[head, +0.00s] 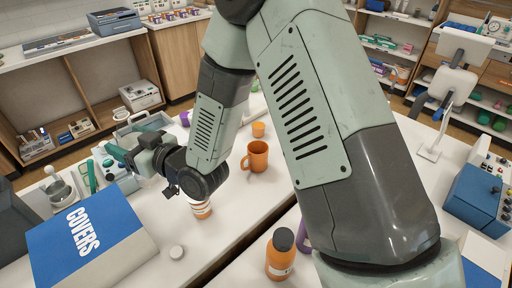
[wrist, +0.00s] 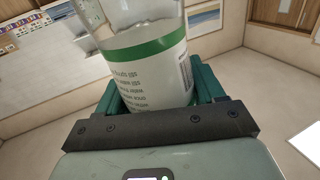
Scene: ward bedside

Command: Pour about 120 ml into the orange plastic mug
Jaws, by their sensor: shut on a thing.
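The orange mug (head: 257,157) stands upright on the white table, right of my gripper, its handle towards the left. My gripper (head: 122,153) is at the left in the head view, apart from the mug. In the wrist view its teal fingers (wrist: 150,105) are shut on a clear bottle (wrist: 145,65) with a white label and a green band. The bottle's top is cut off there, and what it contains is hard to make out. In the head view I cannot pick the bottle out clearly.
A striped orange-and-white cup (head: 202,209) stands below my wrist. A small orange cup (head: 258,129) is behind the mug. An orange bottle with a dark cap (head: 280,256) stands at the front. A blue-and-white COVERS box (head: 90,240) fills the front left.

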